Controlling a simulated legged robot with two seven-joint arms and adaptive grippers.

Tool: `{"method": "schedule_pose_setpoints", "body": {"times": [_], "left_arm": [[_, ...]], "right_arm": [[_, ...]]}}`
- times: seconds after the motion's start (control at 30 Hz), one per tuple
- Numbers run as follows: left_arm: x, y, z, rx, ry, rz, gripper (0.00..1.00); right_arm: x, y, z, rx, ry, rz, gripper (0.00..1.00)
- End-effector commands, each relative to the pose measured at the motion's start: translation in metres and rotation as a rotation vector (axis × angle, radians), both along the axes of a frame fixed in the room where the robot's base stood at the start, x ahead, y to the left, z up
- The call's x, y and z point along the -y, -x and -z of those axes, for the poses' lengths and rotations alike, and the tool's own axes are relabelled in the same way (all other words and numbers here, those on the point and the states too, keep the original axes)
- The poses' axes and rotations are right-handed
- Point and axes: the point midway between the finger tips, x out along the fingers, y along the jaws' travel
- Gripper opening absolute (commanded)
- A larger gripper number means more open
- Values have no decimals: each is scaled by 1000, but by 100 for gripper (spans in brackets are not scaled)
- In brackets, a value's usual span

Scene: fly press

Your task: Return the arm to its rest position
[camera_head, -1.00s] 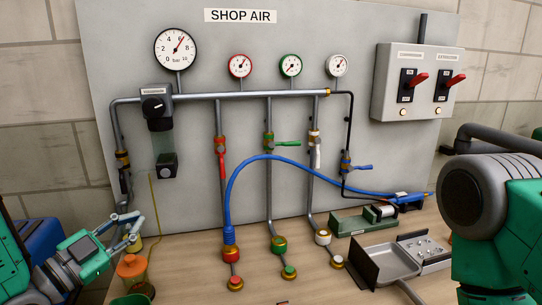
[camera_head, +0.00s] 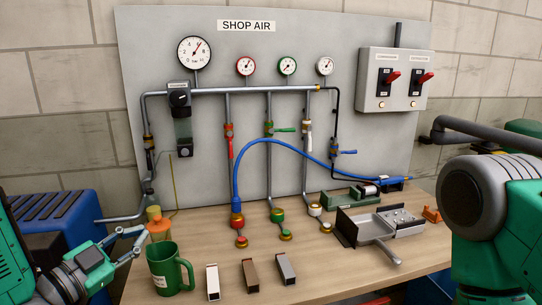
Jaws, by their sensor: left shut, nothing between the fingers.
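My left gripper (camera_head: 134,237) is at the lower left in the head view, beside the table's left edge, its thin fingers shut and empty. It is close to an orange-lidded container (camera_head: 160,228) and a green mug (camera_head: 168,272); I cannot tell whether it touches them. My left arm comes in from the left edge. A green and dark grey link of my right arm fills the right side, and its gripper is out of frame.
The wooden table (camera_head: 330,265) holds three small blocks, a metal tray (camera_head: 372,232) and a blue hose (camera_head: 275,142) running from the red fitting. The SHOP AIR panel (camera_head: 270,60) stands behind with gauges and valves. A blue machine (camera_head: 55,222) stands left.

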Motion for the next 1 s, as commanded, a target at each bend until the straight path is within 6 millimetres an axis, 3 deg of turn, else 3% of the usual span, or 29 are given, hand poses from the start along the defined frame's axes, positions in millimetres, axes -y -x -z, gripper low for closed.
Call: {"method": "schedule_pose_setpoints", "body": {"times": [0.17,0.37,0.53,0.67,0.8,0.9,1.0], "left_arm": [[2,7,44,-131,7,-33,0],[3,26,112,-344,18,-95,0],[1,59,194,-611,33,-188,0],[-2,113,277,-901,45,-311,0],[-8,190,349,-1208,53,-476,0],[-12,242,383,-1387,52,-594,0],[-15,283,402,-1517,49,-692,0]], "right_arm": [[0,-1,9,1,0,0,40],[0,0,22,1,0,0,40],[0,0,38,0,0,0,40],[0,0,55,0,0,0,40],[0,0,73,0,0,0,40],[0,0,83,0,0,0,40],[0,0,89,0,0,0,40]]}}
